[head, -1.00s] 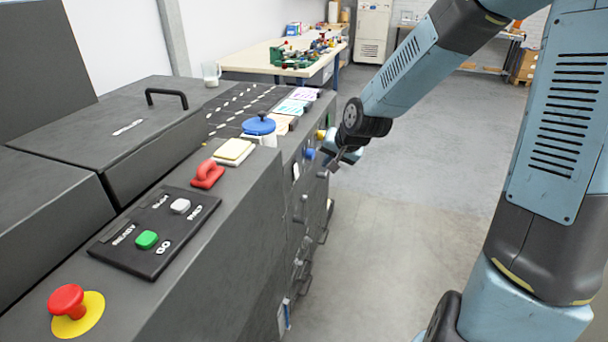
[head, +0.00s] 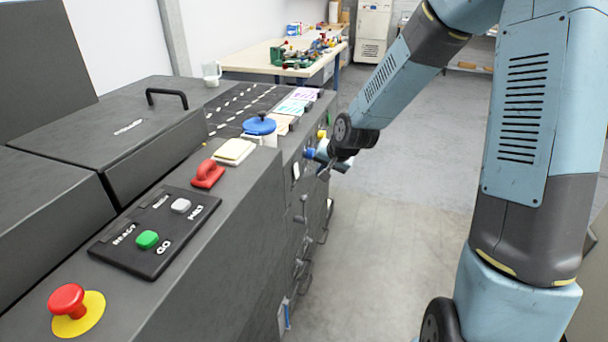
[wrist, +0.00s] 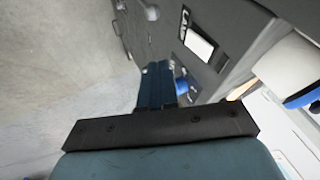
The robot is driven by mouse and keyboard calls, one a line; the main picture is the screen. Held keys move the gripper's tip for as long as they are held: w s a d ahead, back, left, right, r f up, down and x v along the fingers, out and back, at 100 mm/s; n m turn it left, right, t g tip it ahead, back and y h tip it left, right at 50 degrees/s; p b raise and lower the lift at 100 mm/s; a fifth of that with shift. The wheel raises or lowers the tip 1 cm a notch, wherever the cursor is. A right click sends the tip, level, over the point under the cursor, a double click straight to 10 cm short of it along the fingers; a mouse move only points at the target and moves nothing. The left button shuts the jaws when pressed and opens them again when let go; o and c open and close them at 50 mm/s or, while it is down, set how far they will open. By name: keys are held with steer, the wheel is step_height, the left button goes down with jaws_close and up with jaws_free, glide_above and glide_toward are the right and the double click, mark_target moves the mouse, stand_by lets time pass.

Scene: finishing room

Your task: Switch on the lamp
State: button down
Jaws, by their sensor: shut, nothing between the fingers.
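A white rocker switch (wrist: 198,43) sits in a dark surround on the machine's side panel in the wrist view, with a partly cut-off label beside it. It shows small in the head view (head: 296,171). My gripper (wrist: 157,72) is shut and empty, its fingertips close to the panel and to the left of the white switch. In the head view my gripper (head: 321,157) is at the panel's far part, by a blue button (head: 309,153). Contact cannot be told. No lamp can be made out for certain.
The machine top carries a red emergency button (head: 67,299), a green button (head: 147,239), a red handle (head: 208,174) and a blue-lidded pot (head: 259,125). Dark levers (head: 303,218) stick out from the side panel. The floor to the right is clear.

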mark_target(296, 171)
steer(key=shift+w+a+f, duration=0.6)
steer(key=shift+a+f, duration=0.15)
steer(key=shift+a, duration=0.1)
steer(key=shift+w+a+f, duration=0.6)
steer(key=shift+a+f, duration=0.1)
steer(key=shift+a, duration=0.15)
steer(key=shift+w+a+f, duration=0.6)
steer(key=shift+a+f, duration=0.15)
steer(key=shift+a, duration=0.1)
steer(key=shift+a, duration=0.1)
steer(key=shift+a, duration=0.15)
steer(key=shift+w+d, duration=0.1)
steer(key=shift+d, duration=0.1)
steer(key=shift+r, duration=0.1)
steer(key=shift+r, duration=0.7)
